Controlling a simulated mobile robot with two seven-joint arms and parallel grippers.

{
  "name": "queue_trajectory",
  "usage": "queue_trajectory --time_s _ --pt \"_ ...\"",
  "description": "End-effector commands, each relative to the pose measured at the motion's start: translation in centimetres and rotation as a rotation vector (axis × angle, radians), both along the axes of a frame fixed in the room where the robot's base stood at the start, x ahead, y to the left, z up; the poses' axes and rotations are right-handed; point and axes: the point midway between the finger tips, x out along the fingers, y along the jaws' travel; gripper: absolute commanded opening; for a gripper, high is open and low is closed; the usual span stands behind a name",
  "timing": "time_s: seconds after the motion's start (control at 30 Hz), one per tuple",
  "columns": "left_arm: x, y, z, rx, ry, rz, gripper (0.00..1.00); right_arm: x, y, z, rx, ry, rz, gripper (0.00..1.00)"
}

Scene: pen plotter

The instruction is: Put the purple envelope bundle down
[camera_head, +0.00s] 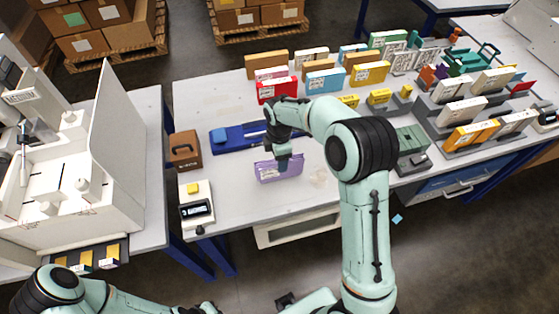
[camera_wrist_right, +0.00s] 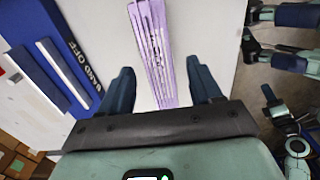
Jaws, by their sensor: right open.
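The purple envelope bundle (camera_head: 279,171) stands on the white table near its front edge, beside the blue fixture. In the right wrist view the bundle (camera_wrist_right: 153,45) shows edge-on as a stack of thin purple envelopes. My right gripper (camera_head: 283,163) is low over the bundle in the head view. In the right wrist view its two dark fingers (camera_wrist_right: 162,88) are open, one on each side of the bundle, with gaps between.
A blue fixture (camera_head: 237,136) lies just behind the bundle. A brown box (camera_head: 184,150) and a small device with a display (camera_head: 197,206) stand to the left. Coloured packs, including a red one (camera_head: 277,91), stand behind. Grey racks (camera_head: 455,128) fill the right. Bare table surrounds the bundle's front.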

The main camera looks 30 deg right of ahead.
Motion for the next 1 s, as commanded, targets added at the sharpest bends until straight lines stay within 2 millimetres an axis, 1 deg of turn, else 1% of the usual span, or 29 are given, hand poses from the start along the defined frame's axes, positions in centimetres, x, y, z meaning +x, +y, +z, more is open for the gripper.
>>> queue_trajectory --time_s 0.03,0.2,0.3,0.4,0.5,0.6,1.0 --pt "0.2 0.0 0.2 0.0 -0.002 0.0 0.0 0.2 0.0 1.5 0.001 -0.006 -0.001 0.64" --pt "0.5 0.0 0.7 0.0 -0.006 0.0 0.0 0.2 0.0 5.2 0.001 -0.005 0.0 0.64" --pt "0.7 0.0 0.9 0.0 -0.008 -0.001 0.0 0.1 0.0 7.0 0.0 -0.004 0.0 0.64" --pt "0.9 0.0 1.1 0.0 -0.01 0.0 0.0 0.1 0.0 8.2 0.0 -0.003 0.001 0.64" --pt "0.9 0.0 1.1 0.0 -0.01 0.0 0.0 0.0 0.0 8.9 0.0 -0.001 0.001 0.64" --pt "0.9 0.0 1.2 0.0 -0.01 0.0 0.0 0.0 0.0 9.2 0.0 0.0 0.001 0.64" --pt "0.9 0.0 1.1 0.0 -0.01 0.0 0.0 0.0 0.0 9.1 0.0 0.0 0.0 0.64"
